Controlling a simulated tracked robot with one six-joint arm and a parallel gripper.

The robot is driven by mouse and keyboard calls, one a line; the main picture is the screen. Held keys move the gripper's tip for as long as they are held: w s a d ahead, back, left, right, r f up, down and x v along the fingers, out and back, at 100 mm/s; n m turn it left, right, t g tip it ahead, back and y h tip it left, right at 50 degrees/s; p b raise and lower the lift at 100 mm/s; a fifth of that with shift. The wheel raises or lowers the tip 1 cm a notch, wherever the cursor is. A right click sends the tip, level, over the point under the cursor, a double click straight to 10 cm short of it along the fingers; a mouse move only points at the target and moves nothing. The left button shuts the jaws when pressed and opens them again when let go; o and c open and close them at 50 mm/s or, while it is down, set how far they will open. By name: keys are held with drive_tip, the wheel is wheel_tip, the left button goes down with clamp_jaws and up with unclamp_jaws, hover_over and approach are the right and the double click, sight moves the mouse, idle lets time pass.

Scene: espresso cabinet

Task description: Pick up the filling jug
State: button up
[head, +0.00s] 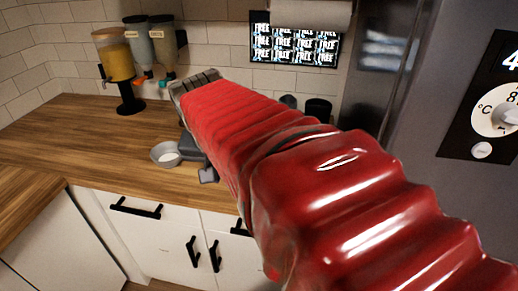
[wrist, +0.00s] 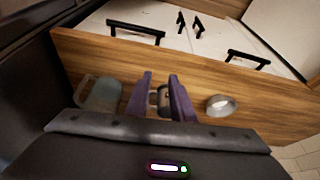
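My gripper (wrist: 163,82) shows in the wrist view with its two purple fingers apart, so it is open. Between the fingers, a small dark and pale vessel (wrist: 161,97) shows, partly hidden; I cannot tell how far beyond the fingertips it stands. A grey-green jug-like vessel with a handle (wrist: 102,93) stands to the left of the fingers, apart from them. I cannot tell for sure which vessel is the filling jug. In the head view my red-sleeved arm hides much of the counter; a dark cup-like vessel (head: 318,109) shows behind it.
A small silver bowl (head: 165,154) sits on the wooden counter (head: 60,140) left of my gripper; it also shows in the wrist view (wrist: 220,105). Dispensers (head: 118,62) stand at the back left. A grey machine (head: 440,90) bounds the right. The left counter is clear.

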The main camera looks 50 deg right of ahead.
drive_tip(key=s+d+m+g, duration=0.2)
drive_tip(key=s+d+m, duration=0.2)
drive_tip(key=d, duration=0.5)
drive_tip(key=s+d+m+g, duration=0.2)
drive_tip(key=s+d+m, duration=0.2)
drive_tip(key=d, duration=0.6)
drive_tip(key=m, duration=0.2)
drive_tip(key=shift+s+r+m+h, duration=0.15)
drive_tip(key=shift+r+m+h, duration=0.2)
drive_tip(key=shift+m+h, duration=0.05)
drive_tip(key=x, duration=0.8)
drive_tip(key=shift+f, duration=0.3)
drive_tip(key=shift+d, duration=0.1)
drive_tip(key=shift+x, duration=2.65)
